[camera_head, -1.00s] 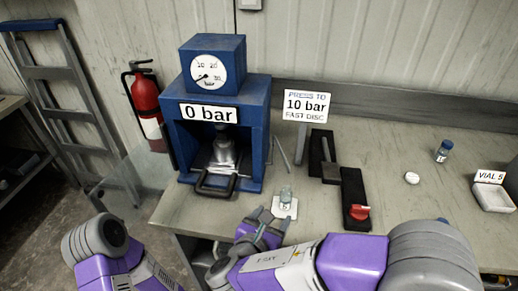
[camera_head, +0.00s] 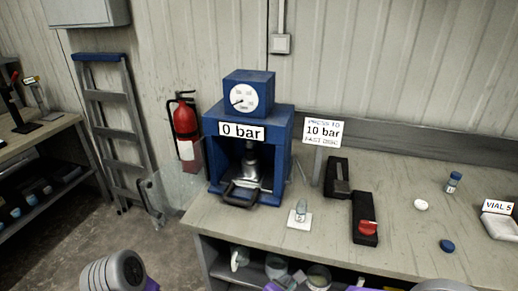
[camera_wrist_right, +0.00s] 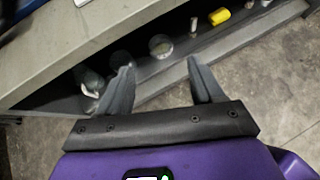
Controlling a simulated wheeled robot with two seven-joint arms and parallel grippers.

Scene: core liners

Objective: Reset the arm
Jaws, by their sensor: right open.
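My right gripper (camera_wrist_right: 157,80) shows in the right wrist view with its two grey fingers apart and nothing between them. Beyond the fingers are the bench edge and the shelf under it, and the gripper is clear of the bench top. In the head view only small parts of my arms show along the bottom edge. My left gripper is out of view; a grey and purple joint of my left arm (camera_head: 113,272) shows at the bottom left.
A blue press (camera_head: 295,150) reading 0 bar stands on the bench (camera_head: 400,235). Near it are a small glass vessel on a white pad (camera_head: 299,220), a black block with a red knob (camera_head: 366,226), a blue-capped vial (camera_head: 453,182) and a blue cap (camera_head: 447,246). The under-bench shelf holds jars.

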